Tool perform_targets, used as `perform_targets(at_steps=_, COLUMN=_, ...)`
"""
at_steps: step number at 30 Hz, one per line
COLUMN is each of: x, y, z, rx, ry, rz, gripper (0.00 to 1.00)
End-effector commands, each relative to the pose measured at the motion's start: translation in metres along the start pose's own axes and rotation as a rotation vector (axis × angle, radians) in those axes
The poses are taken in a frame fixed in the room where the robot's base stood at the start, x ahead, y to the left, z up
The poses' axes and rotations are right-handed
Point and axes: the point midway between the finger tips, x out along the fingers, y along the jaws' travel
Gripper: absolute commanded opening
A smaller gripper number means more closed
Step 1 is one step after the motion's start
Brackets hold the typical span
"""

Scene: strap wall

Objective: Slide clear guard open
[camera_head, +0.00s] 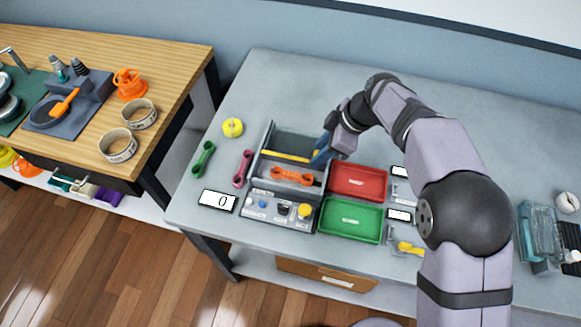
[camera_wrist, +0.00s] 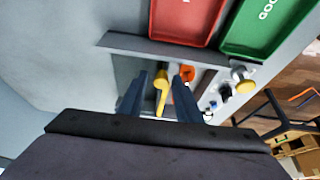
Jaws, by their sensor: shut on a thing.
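The clear guard is see-through and hard to make out on the grey fixture (camera_head: 267,140). Its yellow bar (camera_head: 283,156) runs across the fixture's bay. My gripper (camera_head: 321,152) is at the right end of this bar, with its blue fingers pointing down. In the wrist view the yellow bar (camera_wrist: 161,88) lies between my two fingers, and my gripper is shut on it. An orange double-ended part (camera_head: 292,176) lies in the bay in front of the bar. The exact edges of the guard cannot be told.
A control panel (camera_head: 272,207) with a yellow button fronts the fixture. A display (camera_head: 218,201) reads 0. Red (camera_head: 358,182) and green (camera_head: 350,220) trays stand right of it. Pink (camera_head: 242,168) and green (camera_head: 203,159) parts lie left. The back of the table is clear.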

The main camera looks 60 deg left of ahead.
Motion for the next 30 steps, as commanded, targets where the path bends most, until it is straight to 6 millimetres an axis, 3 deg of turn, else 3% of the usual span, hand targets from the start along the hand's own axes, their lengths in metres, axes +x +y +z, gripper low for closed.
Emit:
perform_targets(at_steps=1, x=0.012, y=-0.006, z=0.008, rx=0.010, ry=-0.014, rz=-0.031, gripper=0.10)
perform_targets(at_steps=12, x=0.013, y=0.006, z=0.009, rx=0.010, ry=-0.014, rz=-0.031, gripper=0.10)
perform_targets(at_steps=29, x=0.013, y=0.008, z=0.009, rx=0.009, ry=-0.014, rz=-0.027, gripper=0.10)
perform_targets(at_steps=30, x=0.013, y=0.008, z=0.009, rx=0.009, ry=-0.014, rz=-0.026, gripper=0.32)
